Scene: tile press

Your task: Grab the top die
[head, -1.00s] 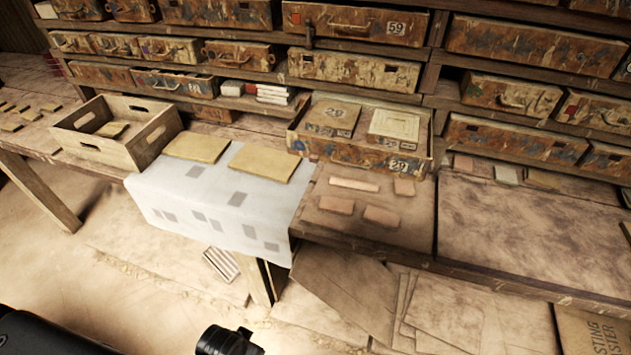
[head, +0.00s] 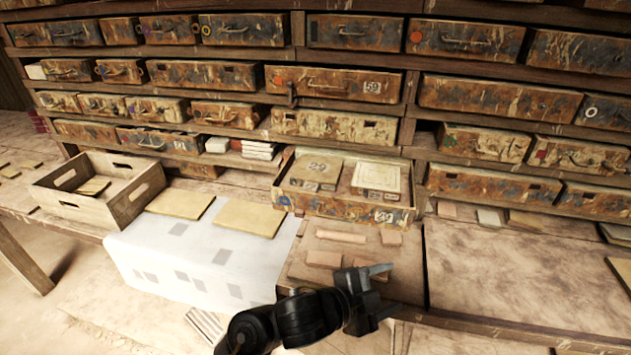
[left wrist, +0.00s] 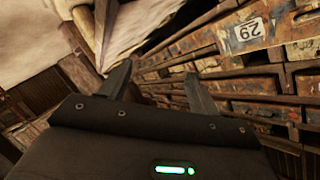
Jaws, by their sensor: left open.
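Two flat, box-like blocks that look like the dies lie in an open, paint-worn drawer (head: 340,208) tagged 29. The left block (head: 316,168) is brown with a dark number on it; the right block (head: 378,175) is paler. I cannot tell whether either is a stack. My left gripper (head: 394,288) is open and empty over the wooden bench, in front of the drawer and below it in the head view. In the left wrist view, its two fingers stand apart with nothing between them (left wrist: 158,80), and a 29 tag (left wrist: 247,30) shows at upper right. My right gripper is not in view.
Reddish tiles (head: 340,237) lie on the bench between my arm and the drawer. Two yellowish slabs (head: 246,218) lie by a white sheet (head: 170,262). A wooden crate (head: 130,205) stands at left. Shelves of drawers (head: 335,125) rise behind.

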